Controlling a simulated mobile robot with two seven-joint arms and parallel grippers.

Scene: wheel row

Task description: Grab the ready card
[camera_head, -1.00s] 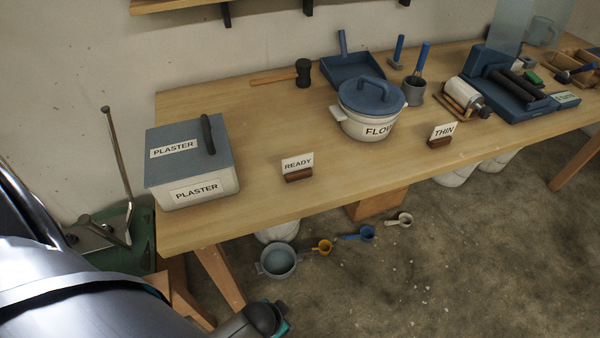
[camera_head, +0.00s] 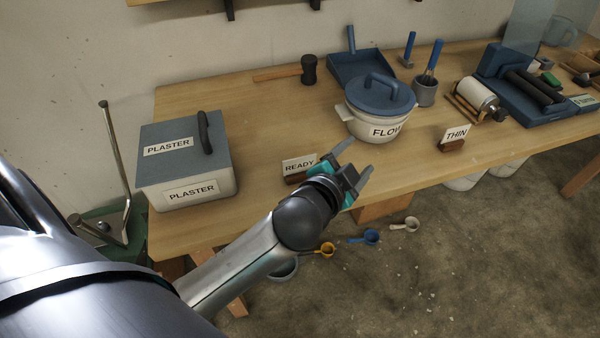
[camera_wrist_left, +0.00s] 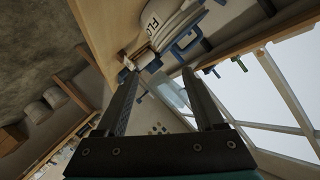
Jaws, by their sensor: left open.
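The ready card (camera_head: 298,164) is a small white card lettered READY, standing upright in a brown wooden holder (camera_head: 294,180) near the front edge of the table. My left gripper (camera_head: 355,160) is open and empty, just right of the card in the head view, and its wrist covers part of the holder's right side. The left wrist view shows both fingers (camera_wrist_left: 161,98) apart with nothing between them; the ready card does not show there. My right gripper is not in view.
The wooden table (camera_head: 250,215) also bears a plaster box (camera_head: 188,190) at left, a flour pot (camera_head: 365,125) behind the gripper, and a THIN card (camera_head: 456,134) to the right. Bare tabletop lies between the plaster box and the ready card.

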